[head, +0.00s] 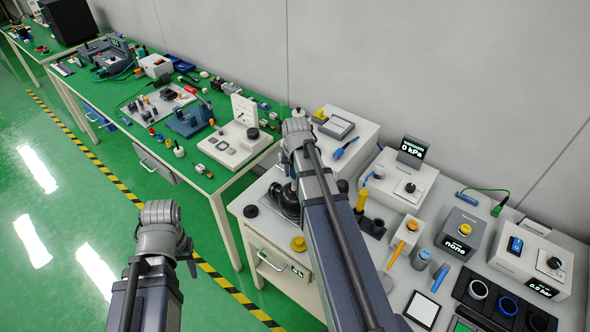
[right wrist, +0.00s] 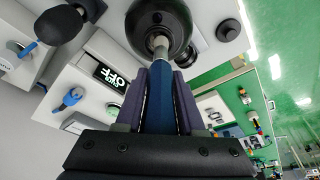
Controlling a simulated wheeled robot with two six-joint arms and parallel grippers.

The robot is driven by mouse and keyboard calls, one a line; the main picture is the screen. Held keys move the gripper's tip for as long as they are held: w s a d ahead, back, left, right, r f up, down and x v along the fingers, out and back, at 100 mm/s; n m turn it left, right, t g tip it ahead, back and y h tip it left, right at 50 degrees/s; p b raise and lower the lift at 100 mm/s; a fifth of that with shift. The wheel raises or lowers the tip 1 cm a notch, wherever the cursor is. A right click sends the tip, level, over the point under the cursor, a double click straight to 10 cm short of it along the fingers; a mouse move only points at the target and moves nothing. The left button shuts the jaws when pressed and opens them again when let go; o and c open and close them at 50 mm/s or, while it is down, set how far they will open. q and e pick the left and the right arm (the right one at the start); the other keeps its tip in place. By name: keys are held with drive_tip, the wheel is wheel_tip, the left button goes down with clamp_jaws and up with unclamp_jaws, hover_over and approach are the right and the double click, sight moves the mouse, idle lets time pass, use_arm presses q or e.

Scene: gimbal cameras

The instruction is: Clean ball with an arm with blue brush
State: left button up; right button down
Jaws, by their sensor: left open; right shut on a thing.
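My right gripper (right wrist: 160,82) is shut on a blue handle-like part (right wrist: 161,105) in the right wrist view. A metal stem runs from the blue part to a large, dark, glossy round piece (right wrist: 158,22); I cannot tell whether this is the ball or part of a brush. In the head view, my right arm hides its gripper, and a dark rounded object (head: 287,203) shows beside that arm on the white table.
The white worktable (head: 243,211) carries a pressure device (head: 410,184), an orange-topped white tool (head: 405,235), a grey device with a yellow knob (head: 461,236) and a black tray (head: 494,299). A green-topped bench (head: 213,181) at left holds many small parts. Green floor is clear at lower left.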

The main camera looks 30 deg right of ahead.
drive_tip(key=shift+w+d, duration=0.25)
drive_tip(key=shift+d, duration=0.25)
drive_tip(key=shift+w+d, duration=0.2)
drive_tip(key=shift+d, duration=0.3)
drive_tip(key=shift+s+a, duration=0.25)
drive_tip(key=shift+a, duration=0.3)
drive_tip(key=shift+s+a, duration=0.25)
drive_tip(key=shift+a, duration=0.3)
drive_tip(key=shift+w+d, duration=0.25)
drive_tip(key=shift+d, duration=0.3)
drive_tip(key=shift+w+d, duration=0.2)
drive_tip(key=shift+d, duration=0.3)
drive_tip(key=shift+a, duration=0.1)
drive_tip(key=shift+s+a, duration=0.25)
drive_tip(key=shift+a, duration=0.25)
drive_tip(key=shift+s+a, duration=0.2)
drive_tip(key=shift+a, duration=0.25)
drive_tip(key=shift+r, duration=0.15)
wheel_tip(320, 180, up, 6)
drive_tip(key=p, duration=0.6)
